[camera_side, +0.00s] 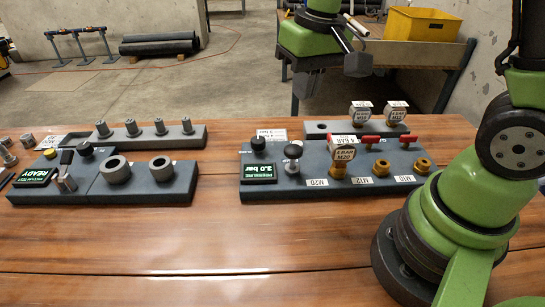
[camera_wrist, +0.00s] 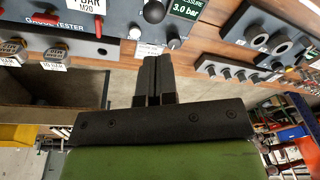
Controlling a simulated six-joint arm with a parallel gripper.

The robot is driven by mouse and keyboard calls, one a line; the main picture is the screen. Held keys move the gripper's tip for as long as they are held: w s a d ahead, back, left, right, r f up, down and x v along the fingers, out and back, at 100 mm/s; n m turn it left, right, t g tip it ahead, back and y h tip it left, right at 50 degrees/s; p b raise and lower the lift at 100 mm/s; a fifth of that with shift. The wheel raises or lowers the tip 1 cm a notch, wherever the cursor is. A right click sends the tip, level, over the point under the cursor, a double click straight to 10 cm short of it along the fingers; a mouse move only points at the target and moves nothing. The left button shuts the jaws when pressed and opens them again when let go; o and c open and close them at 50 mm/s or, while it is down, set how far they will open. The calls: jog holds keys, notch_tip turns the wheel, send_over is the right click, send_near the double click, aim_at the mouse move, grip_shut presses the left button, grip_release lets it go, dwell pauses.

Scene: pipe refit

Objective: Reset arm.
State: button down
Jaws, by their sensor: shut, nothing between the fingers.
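My gripper (camera_wrist: 155,62) shows in the wrist view with its two dark fingers together and nothing between them. In the side view my green arm's wrist hangs at the top centre, above and behind the pressure tester panel (camera_side: 230,200); the fingertips are hard to make out there. The panel has a gauge marked 4 BAR M20 (camera_side: 342,160) standing in its left port, and brass fittings in the other ports. My gripper is apart from all of these.
A second panel (camera_side: 135,193) with a READY display and two dark rings stands on the left of the wooden table (camera_side: 180,245). A rack (camera_side: 205,133) with several pegs is behind it. Two more gauges (camera_side: 361,114) stand on a back rack. A yellow bin (camera_side: 422,24) is behind. The table front is clear.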

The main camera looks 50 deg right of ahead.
jog(key=s+a+r+t+y, duration=0.1)
jog(key=s+r+t, duration=0.4)
jog(key=s+r, duration=0.5)
jog(key=s+a, duration=0.1)
jog(key=s, duration=0.1)
jog(key=shift+s+m+t+y, duration=0.3)
jog(key=shift+s, duration=0.1)
jog(key=shift+a, duration=0.1)
dwell(0.9)
